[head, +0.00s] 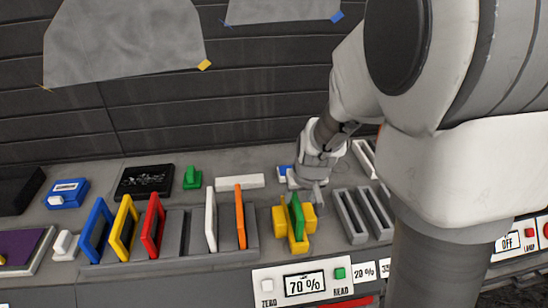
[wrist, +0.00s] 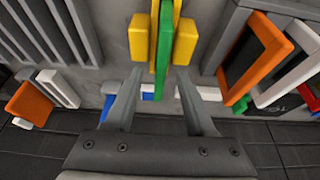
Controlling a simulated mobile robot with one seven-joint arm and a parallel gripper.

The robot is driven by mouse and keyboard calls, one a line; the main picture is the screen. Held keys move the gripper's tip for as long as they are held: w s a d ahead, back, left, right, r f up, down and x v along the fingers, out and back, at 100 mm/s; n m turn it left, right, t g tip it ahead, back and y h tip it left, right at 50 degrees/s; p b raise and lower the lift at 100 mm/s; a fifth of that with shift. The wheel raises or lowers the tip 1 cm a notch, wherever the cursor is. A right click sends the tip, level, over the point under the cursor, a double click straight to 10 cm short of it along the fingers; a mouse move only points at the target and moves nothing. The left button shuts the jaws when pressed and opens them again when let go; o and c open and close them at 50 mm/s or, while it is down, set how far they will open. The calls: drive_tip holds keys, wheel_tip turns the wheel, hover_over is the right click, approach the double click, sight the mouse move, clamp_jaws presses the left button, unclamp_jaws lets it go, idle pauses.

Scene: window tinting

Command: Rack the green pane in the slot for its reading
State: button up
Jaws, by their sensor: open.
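The green pane (head: 297,216) stands upright in a yellow holder (head: 279,219) on the bench, behind a readout (head: 304,284) that shows 70 %. In the wrist view the green pane (wrist: 164,45) runs between the holder's yellow blocks (wrist: 138,38). My gripper (head: 308,192) is open at the far side of the pane. In the wrist view the near end of the pane shows between the two fingertips of my gripper (wrist: 160,75), with gaps on both sides. Grey slots (head: 357,213) stand right of the holder, above labels, one reading 20 % (head: 364,271). My arm hides the slots further right.
A grey rack (head: 180,243) at left holds blue (head: 96,231), yellow (head: 123,227), red (head: 152,225), white (head: 210,220) and orange (head: 240,217) panes close to the holder. A white block (head: 240,181) and a green item (head: 192,177) lie behind. The dark wall bounds the bench.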

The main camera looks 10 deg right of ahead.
sight(294, 212)
drive_tip(key=shift+b+x, duration=0.55)
drive_tip(key=shift+x, duration=3.1)
drive_tip(key=shift+w+a, duration=0.1)
drive_tip(key=shift+w, duration=0.05)
clamp_jaws()
